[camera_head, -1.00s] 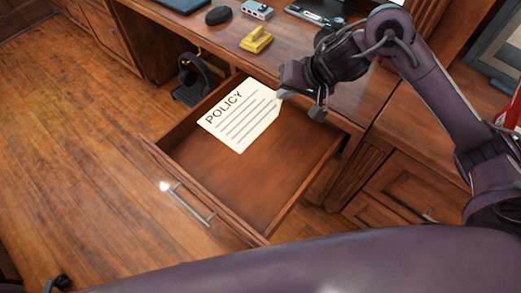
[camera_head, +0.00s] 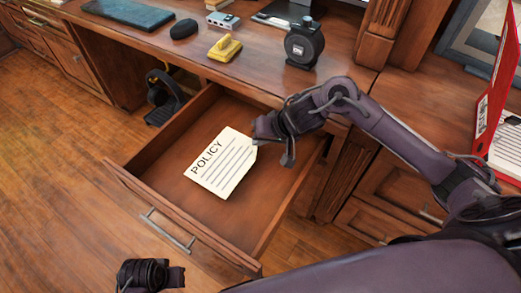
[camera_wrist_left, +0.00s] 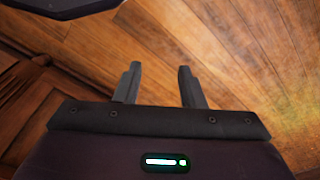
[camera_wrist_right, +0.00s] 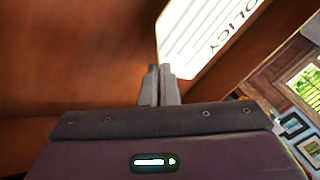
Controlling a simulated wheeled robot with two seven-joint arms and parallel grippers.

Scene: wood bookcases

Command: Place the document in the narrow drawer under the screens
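The document (camera_head: 222,163), a white sheet headed POLICY, is inside the outline of the pulled-out drawer (camera_head: 232,208) under the desk top. I cannot tell whether it touches the drawer floor. My right gripper (camera_head: 273,142) is at the sheet's right corner. In the right wrist view its fingers (camera_wrist_right: 160,84) are close together on the edge of the document (camera_wrist_right: 195,38). My left gripper (camera_head: 152,275) is low in front of the drawer. In the left wrist view its fingers (camera_wrist_left: 158,86) are apart with nothing between them.
On the desk top stand a yellow stapler-like object (camera_head: 225,47), a black mouse (camera_head: 183,29), a grey box (camera_head: 222,19) and a round black device (camera_head: 303,45). A red binder (camera_head: 492,95) is at the right. The drawer's front panel has a metal handle (camera_head: 168,232). Most of the drawer is empty.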

